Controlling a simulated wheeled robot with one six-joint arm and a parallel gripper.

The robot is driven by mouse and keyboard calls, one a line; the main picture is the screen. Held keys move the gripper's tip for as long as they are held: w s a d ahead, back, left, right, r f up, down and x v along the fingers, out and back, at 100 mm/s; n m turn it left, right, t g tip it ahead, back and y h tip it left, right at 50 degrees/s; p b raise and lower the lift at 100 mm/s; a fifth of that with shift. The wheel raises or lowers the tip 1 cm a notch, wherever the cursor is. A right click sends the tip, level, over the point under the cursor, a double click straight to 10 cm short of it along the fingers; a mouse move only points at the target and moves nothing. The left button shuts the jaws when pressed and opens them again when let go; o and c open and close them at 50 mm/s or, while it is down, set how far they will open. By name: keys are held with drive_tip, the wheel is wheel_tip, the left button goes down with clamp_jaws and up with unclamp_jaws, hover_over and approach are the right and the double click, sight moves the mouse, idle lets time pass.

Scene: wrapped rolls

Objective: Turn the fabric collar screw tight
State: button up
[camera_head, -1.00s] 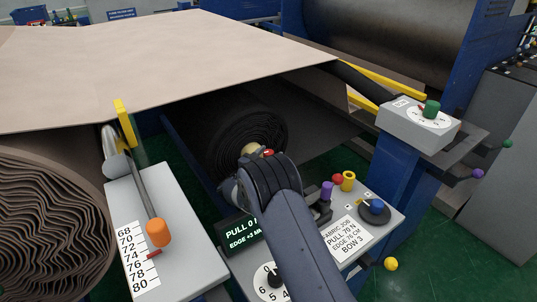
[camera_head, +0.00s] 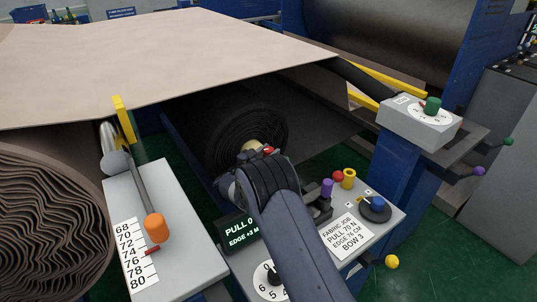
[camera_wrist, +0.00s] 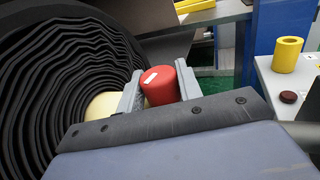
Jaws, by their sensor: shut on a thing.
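The red screw head (camera_wrist: 160,86), with a small white mark on top, sits between the two grey fingers of my gripper (camera_wrist: 158,90) in the wrist view. My gripper is shut on it. The cream collar or core end (camera_wrist: 103,106) shows just left of the fingers, at the middle of the dark fabric roll (camera_wrist: 60,85). In the head view my gripper (camera_head: 262,153) is at the end of the dark roll (camera_head: 240,120), and only a bit of red shows past my wrist. The screw's shaft is hidden.
A grey panel with a dial (camera_head: 268,280), a purple knob (camera_head: 327,187), a yellow ring (camera_head: 348,178) and a blue knob (camera_head: 376,205) lies close beside my arm. A scale panel with an orange handle (camera_head: 154,227) stands at left. Beige fabric (camera_head: 170,60) spans above.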

drive_tip(key=m+g+h+b, duration=0.2)
drive_tip(key=b, duration=0.1)
drive_tip(key=shift+f+g+h, duration=0.25)
drive_tip(key=shift+g+h, duration=0.05)
drive_tip(key=shift+h, duration=0.1)
drive_tip(key=shift+r+m+g+h+b, duration=0.1)
drive_tip(key=shift+m+g+h+b, duration=0.9)
drive_tip(key=shift+m+g, duration=0.35)
drive_tip(key=shift+r+m+g+h, duration=0.15)
drive_tip(key=shift+m+g+h, duration=0.3)
drive_tip(key=shift+g, duration=0.3)
drive_tip(key=o, duration=0.9)
drive_tip(key=shift+o, duration=0.2)
drive_tip(key=shift+a, duration=0.1)
drive_tip(key=b+v, duration=0.1)
drive_tip(key=v, duration=0.9)
drive_tip(key=shift+s+a+b, duration=0.25)
drive_tip(key=shift+b, duration=0.05)
